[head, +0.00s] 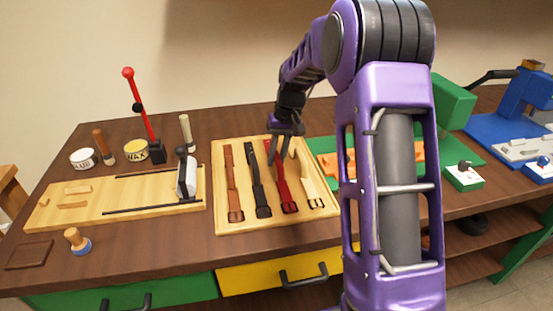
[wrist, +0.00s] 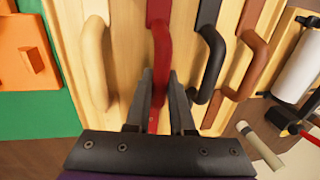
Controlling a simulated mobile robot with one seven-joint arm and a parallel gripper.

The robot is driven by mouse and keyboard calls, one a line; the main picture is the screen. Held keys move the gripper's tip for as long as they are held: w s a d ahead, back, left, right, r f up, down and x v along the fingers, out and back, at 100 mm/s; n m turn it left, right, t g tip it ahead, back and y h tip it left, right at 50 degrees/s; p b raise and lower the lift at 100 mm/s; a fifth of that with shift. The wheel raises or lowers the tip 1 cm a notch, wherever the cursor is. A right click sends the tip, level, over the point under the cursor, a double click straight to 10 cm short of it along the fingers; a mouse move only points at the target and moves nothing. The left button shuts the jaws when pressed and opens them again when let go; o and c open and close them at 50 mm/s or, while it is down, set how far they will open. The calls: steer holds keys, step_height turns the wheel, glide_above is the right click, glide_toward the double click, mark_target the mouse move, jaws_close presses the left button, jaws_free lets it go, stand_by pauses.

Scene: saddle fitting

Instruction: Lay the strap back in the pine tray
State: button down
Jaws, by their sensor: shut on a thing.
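The pine tray (head: 228,147) stands on the bench and holds a row of straps with dark buckles at their near ends. The red strap (head: 287,190) lies in line with the tray, between the black strap (head: 256,178) and the cream strap (head: 309,180). The brown strap (head: 231,170) is at the left. My gripper (head: 276,160) is low over the tray's far half, shut on the red strap. In the wrist view the red strap (wrist: 161,50) runs between the two fingers. I cannot tell whether it touches the tray floor there.
A green mat (head: 330,172) with an orange block is close on the tray's right. Blue equipment (head: 525,110) stands farther right.

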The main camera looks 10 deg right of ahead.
steer(key=shift+f, duration=0.15)
steer(key=c, duration=0.8)
jaws_free()
steer(key=r, duration=0.4)
steer(key=d+r+p, duration=0.1)
steer(key=r, duration=0.3)
steer(key=d+r+p, duration=0.1)
steer(key=r, duration=0.3)
steer(key=shift+d+r, duration=0.1)
steer(key=shift+d, duration=0.1)
